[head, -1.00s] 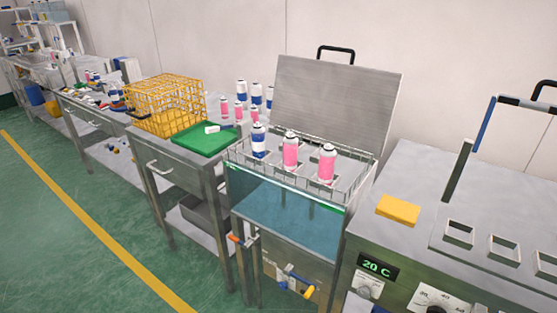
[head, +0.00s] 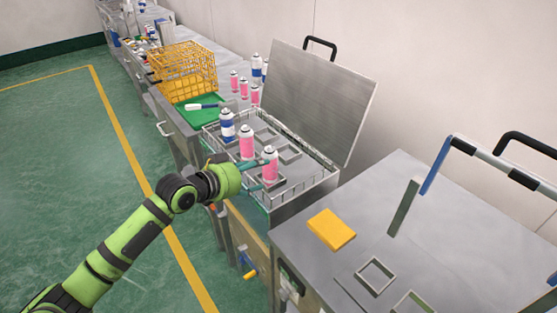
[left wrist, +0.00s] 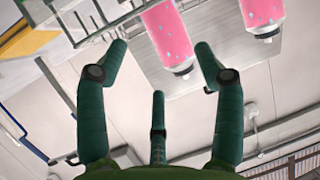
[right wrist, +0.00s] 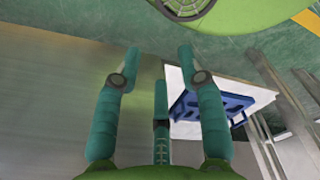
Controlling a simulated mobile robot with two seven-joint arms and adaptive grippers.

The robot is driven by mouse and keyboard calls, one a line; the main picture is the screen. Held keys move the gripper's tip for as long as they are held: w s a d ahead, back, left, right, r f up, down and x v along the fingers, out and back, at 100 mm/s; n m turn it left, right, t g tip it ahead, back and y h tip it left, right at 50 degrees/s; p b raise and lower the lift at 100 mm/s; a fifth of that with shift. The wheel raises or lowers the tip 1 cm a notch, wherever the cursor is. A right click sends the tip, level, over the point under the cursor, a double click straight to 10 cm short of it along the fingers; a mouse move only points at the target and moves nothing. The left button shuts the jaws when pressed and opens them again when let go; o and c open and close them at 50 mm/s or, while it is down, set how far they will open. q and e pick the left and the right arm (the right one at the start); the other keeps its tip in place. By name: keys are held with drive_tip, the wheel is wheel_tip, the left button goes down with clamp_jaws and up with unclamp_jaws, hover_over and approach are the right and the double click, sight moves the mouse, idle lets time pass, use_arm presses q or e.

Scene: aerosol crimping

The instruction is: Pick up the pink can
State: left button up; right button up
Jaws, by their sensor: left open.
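Two pink cans with white tops stand in the wire rack of the metal bath: one in the middle (head: 246,143) and one nearer the right end (head: 270,165). A blue-and-white can (head: 227,127) stands left of them. My left gripper (head: 260,176) is open beside the right-hand pink can, its fingers reaching toward it; contact cannot be told. The left wrist view shows the open fingers (left wrist: 162,50) with one pink can (left wrist: 168,35) ahead between the tips and another (left wrist: 262,16) to the right. My right gripper (right wrist: 158,54) is open and empty in its wrist view.
The bath's lid (head: 315,95) stands raised behind the rack. More pink and blue cans stand behind, near a green tray (head: 199,112) and a yellow wire basket (head: 185,75). A yellow block (head: 331,229) lies on the right-hand metal counter (head: 300,262).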

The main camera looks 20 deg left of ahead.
sight(267, 166)
use_arm(q)
drive_tip(key=w, duration=0.2)
drive_tip(key=shift+w+d+f, duration=0.45)
drive_tip(key=shift+w+d, duration=0.1)
drive_tip(key=shift+w, duration=0.05)
drive_tip(key=shift+w+d+p, duration=0.35)
drive_tip(key=shift+p, duration=0.1)
drive_tip(key=x, duration=0.3)
drive_tip(key=shift+w+f, duration=0.15)
drive_tip(key=shift+f, duration=0.1)
drive_tip(key=shift+w+d+f, duration=0.1)
drive_tip(key=shift+w+d, duration=0.05)
drive_tip(key=c, duration=0.9)
use_arm(e)
drive_tip(key=shift+w+d+r, duration=0.25)
drive_tip(key=shift+w+r, duration=0.1)
drive_tip(key=shift+r, duration=0.25)
